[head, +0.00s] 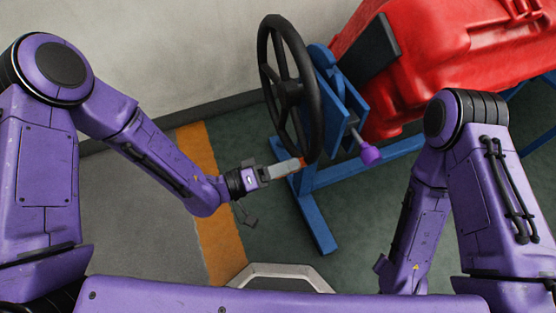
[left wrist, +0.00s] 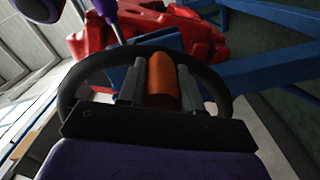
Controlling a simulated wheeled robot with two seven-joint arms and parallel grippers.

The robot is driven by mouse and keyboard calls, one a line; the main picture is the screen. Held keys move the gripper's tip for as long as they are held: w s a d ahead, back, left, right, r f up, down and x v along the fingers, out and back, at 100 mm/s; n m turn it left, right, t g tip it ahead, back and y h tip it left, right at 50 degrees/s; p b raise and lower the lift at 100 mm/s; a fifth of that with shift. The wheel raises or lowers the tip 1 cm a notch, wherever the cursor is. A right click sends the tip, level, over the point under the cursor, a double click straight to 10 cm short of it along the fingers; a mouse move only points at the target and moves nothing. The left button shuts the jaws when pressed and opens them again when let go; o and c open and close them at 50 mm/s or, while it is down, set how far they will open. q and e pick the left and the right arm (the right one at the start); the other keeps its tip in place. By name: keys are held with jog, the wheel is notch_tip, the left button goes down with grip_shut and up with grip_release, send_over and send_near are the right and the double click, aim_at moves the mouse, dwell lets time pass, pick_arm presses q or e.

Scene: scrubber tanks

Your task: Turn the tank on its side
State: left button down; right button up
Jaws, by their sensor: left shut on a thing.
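The red tank (head: 455,55) sits slanted in a blue stand (head: 318,215) at the upper right of the head view; its far end is cut off. A black handwheel (head: 290,88) is on the stand's near end. An orange handle (head: 302,162) is at the wheel's lower rim. My left gripper (head: 291,167) is shut on this orange handle, which shows between the fingers in the left wrist view (left wrist: 162,78). The wheel (left wrist: 78,80) and tank (left wrist: 150,32) are behind it there. My right arm is at the right; its gripper is out of sight.
A purple knob (head: 370,154) on a metal rod sticks out of the stand, right of the wheel. An orange stripe (head: 212,215) separates grey and green floor. A pale wall (head: 190,50) stands behind. The floor left of the stand is clear.

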pick_arm(q)
jog(key=r+p, duration=0.1)
jog(key=r+n+p, duration=0.1)
jog(key=r+n, duration=0.1)
jog(key=shift+s+d+r+p, duration=0.2)
jog(key=shift+s+d+p, duration=0.05)
jog(key=shift+s+p, duration=0.15)
notch_tip(320, 180, up, 2)
jog(key=shift+s+d+r+n+p, duration=0.1)
jog(key=shift+s+r+n+p, duration=0.1)
jog(key=shift+n+p, duration=0.85)
jog(key=shift+r+p, duration=0.85)
jog(key=shift+p, duration=0.1)
jog(key=c, duration=0.8)
grip_release()
jog(key=shift+o, duration=0.2)
jog(key=shift+s, duration=0.1)
